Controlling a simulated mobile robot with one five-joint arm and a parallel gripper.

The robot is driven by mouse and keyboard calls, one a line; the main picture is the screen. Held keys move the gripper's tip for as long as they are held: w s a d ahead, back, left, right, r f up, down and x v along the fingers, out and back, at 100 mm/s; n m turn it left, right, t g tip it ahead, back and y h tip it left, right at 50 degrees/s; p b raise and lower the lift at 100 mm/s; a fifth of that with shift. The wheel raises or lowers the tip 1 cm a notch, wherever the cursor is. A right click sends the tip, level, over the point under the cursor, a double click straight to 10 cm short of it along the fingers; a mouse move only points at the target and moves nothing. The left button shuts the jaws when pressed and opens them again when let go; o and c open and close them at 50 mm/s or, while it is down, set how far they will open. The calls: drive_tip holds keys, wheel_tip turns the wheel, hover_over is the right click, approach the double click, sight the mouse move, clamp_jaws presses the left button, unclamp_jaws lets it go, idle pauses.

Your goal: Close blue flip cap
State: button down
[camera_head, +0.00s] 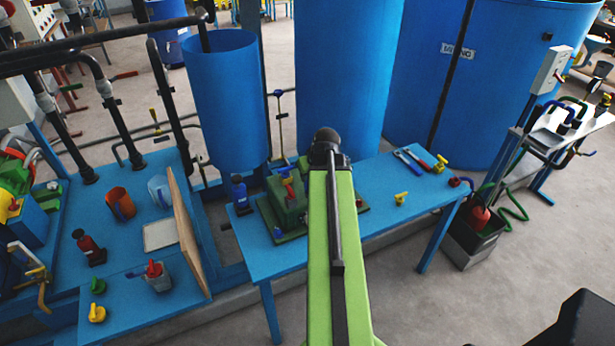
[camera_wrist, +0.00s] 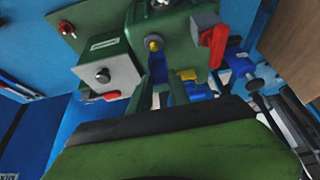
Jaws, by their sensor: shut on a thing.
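A green machine (camera_head: 289,205) stands on the blue table. It fills the top of the wrist view (camera_wrist: 120,55), with a grey box and knob, a red lever (camera_wrist: 217,45) and a yellow-tipped fitting (camera_wrist: 154,43) on it. A small blue piece below that fitting looks like the blue flip cap (camera_wrist: 157,68). My gripper (camera_wrist: 160,92) is at the machine, its narrow fingers shut about the blue piece; the exact contact is hard to see. In the head view my green arm hides the gripper and the cap.
A blue bottle (camera_head: 239,192) stands left of the machine and shows close by in the wrist view (camera_wrist: 239,65). Yellow valves (camera_head: 400,198) and wrenches (camera_head: 410,160) lie on the right of the blue table (camera_head: 375,215). Big blue tanks (camera_head: 345,70) rise behind.

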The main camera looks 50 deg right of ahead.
drive_tip(key=shift+s+a+t, duration=0.1)
drive_tip(key=shift+s+t, duration=0.15)
drive_tip(key=shift+t, duration=0.15)
drive_tip(key=c, duration=1.2)
unclamp_jaws()
